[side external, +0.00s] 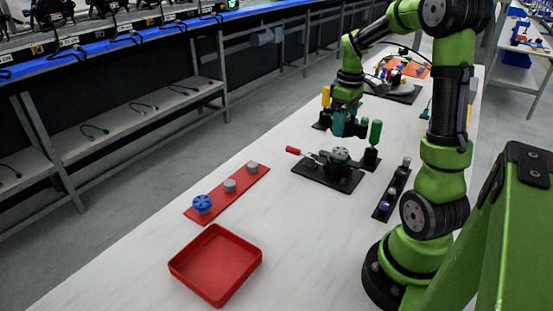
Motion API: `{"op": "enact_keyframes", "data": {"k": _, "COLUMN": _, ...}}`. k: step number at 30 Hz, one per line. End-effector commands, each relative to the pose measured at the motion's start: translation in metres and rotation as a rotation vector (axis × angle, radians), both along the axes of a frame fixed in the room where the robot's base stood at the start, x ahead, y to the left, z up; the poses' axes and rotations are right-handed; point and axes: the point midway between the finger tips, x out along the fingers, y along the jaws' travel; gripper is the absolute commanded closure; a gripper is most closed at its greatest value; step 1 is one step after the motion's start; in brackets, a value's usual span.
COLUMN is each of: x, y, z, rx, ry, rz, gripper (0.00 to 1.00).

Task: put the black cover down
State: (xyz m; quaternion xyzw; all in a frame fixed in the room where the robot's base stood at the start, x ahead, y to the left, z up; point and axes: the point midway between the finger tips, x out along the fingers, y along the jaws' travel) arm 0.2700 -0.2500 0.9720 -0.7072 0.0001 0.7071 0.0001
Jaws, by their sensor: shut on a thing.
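My gripper (350,128) hangs above the far side of the work table. It is shut on a small dark thing, taken to be the black cover, which its fingers mostly hide. Below and slightly left of it is a black fixture plate (318,176) with a red-handled clamp (295,151) and a round grey part (341,154) in its middle. The held thing appears above and apart from this fixture, though the exact gap cannot be told.
A green-handled tool (375,133) stands close right of my gripper, and a yellow-handled one (326,96) stands left. A red strip (215,201) holds a blue wheel-like part and grey parts. A black strip (382,212) holds small parts. An empty red tray (215,265) is nearer.

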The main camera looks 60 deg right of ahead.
Motion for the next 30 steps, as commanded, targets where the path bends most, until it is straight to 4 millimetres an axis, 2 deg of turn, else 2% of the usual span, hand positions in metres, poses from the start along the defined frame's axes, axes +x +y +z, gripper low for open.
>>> {"op": "enact_keyframes", "data": {"k": 7, "x": 0.004, "y": 0.004, "z": 0.0, "rx": 0.0, "ry": -0.001, "rz": 0.014, "gripper": 0.49}}
{"op": "enact_keyframes", "data": {"k": 11, "x": 0.019, "y": 0.027, "z": -0.005, "rx": 0.001, "ry": 0.001, "rz": 0.089, "gripper": 0.49}}
{"op": "enact_keyframes", "data": {"k": 14, "x": 0.036, "y": 0.059, "z": -0.015, "rx": 0.003, "ry": 0.002, "rz": 0.22, "gripper": 0.49}}
{"op": "enact_keyframes", "data": {"k": 18, "x": 0.06, "y": 0.122, "z": -0.034, "rx": 0.003, "ry": 0.003, "rz": 0.554, "gripper": 0.49}}
{"op": "enact_keyframes", "data": {"k": 24, "x": 0.072, "y": 0.202, "z": -0.06, "rx": 0.003, "ry": 0.002, "rz": 1.08, "gripper": 0.49}}
{"op": "enact_keyframes", "data": {"k": 28, "x": 0.072, "y": 0.234, "z": -0.07, "rx": 0.002, "ry": 0.001, "rz": 1.345, "gripper": 0.49}}
{"op": "enact_keyframes", "data": {"k": 30, "x": 0.072, "y": 0.239, "z": -0.073, "rx": 0.001, "ry": 0.001, "rz": 1.434, "gripper": 0.49}}
